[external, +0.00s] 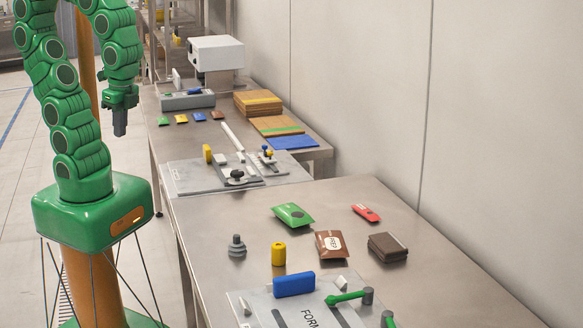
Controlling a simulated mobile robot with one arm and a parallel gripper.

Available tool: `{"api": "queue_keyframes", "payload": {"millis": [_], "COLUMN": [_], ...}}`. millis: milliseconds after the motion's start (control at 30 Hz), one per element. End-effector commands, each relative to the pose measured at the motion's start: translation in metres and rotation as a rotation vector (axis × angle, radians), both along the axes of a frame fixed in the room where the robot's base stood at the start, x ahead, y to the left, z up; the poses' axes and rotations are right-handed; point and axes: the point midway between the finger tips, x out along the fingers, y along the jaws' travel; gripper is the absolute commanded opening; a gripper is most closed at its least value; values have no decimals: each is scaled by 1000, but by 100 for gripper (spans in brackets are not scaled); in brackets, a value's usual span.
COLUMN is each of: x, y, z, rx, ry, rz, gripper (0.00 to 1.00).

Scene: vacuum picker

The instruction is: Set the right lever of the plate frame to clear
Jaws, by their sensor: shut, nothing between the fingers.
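My gripper (119,130) is shut and empty. It points down in the air beside the far table's left edge, apart from everything on the tables. A light grey plate (260,312) lies at the front of the near table, cut off by the bottom edge. It bears partly visible lettering beginning "FORM". A green lever (346,297) with a grey pivot lies near its right side; part of a second green lever (387,319) shows lower right. Which is the right lever, and any clear mark, I cannot tell.
A blue block (294,284) sits on the plate's far edge. Behind it are a yellow cylinder (278,253), a grey weight (237,246) and several pouches. Another grey plate (185,178) with black knobs lies farther back. A wall bounds the right.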

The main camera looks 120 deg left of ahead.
Motion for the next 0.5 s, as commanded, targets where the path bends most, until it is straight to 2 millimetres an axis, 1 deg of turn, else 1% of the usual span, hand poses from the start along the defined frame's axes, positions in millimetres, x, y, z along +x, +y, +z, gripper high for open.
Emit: {"api": "queue_keyframes", "payload": {"millis": [67, 167, 500], "x": [11, 35, 137], "y": [0, 0, -1], "z": [1, 6, 15], "rx": [2, 4, 23], "ry": [-7, -31, -126], "rz": [-9, -29, -124], "gripper": [0, 0, 0]}}
